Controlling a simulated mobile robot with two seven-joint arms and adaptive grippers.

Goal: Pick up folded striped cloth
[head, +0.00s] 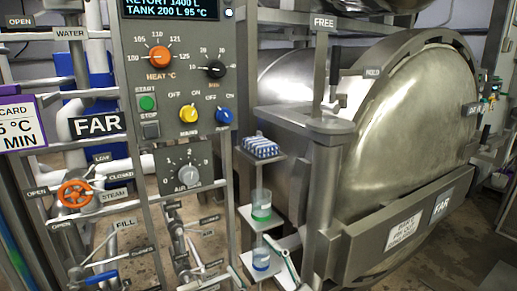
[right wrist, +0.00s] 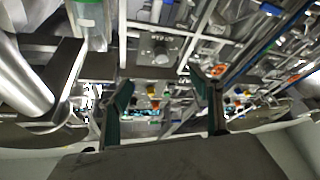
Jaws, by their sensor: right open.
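The folded striped cloth (head: 261,147), blue and white, lies on a small shelf (head: 245,160) beside the control panel in the head view. My right gripper (head: 284,262) appears only in part at the bottom of the head view, below and a little right of the cloth and clear of it. In the right wrist view its two dark green fingers (right wrist: 166,108) stand wide apart with nothing between them. I cannot make out the cloth in the right wrist view. My left gripper is not in view.
A clear container with a green band (head: 261,206) and one with a blue band (head: 261,260) stand on lower shelves under the cloth. The control panel (head: 180,100) is left of them. The metal post (head: 322,190) and large retort door (head: 415,130) crowd the right.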

